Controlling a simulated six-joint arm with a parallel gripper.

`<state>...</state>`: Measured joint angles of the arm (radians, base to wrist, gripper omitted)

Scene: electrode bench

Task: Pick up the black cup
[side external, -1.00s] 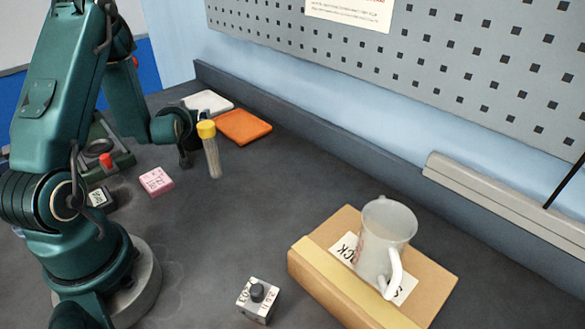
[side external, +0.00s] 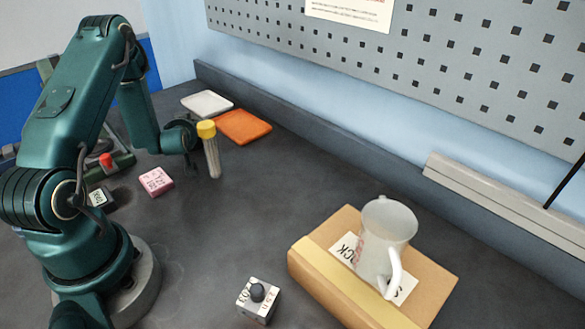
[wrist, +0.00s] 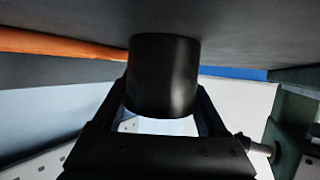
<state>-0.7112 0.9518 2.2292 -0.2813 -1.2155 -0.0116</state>
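The black cup (wrist: 163,76) is a plain dark cylinder in the middle of the wrist view. It sits between the two fingers of my gripper (wrist: 163,100), with one finger close along each side. Any gap between fingers and cup is too small to make out, so I cannot tell whether they press on it. The cup's far end meets the dark bench surface in that view. In the side view my gripper (side external: 190,157) hangs low over the bench at the back left, partly behind a yellow-capped tube. I cannot make out the cup there.
The yellow-capped tube (side external: 211,158) stands beside my gripper. Orange (side external: 243,127) and white (side external: 206,103) flat pads lie behind it. A pink block (side external: 156,182) lies nearer. A white mug (side external: 388,236) stands on a cardboard box (side external: 432,275) at the right. The mid-bench is clear.

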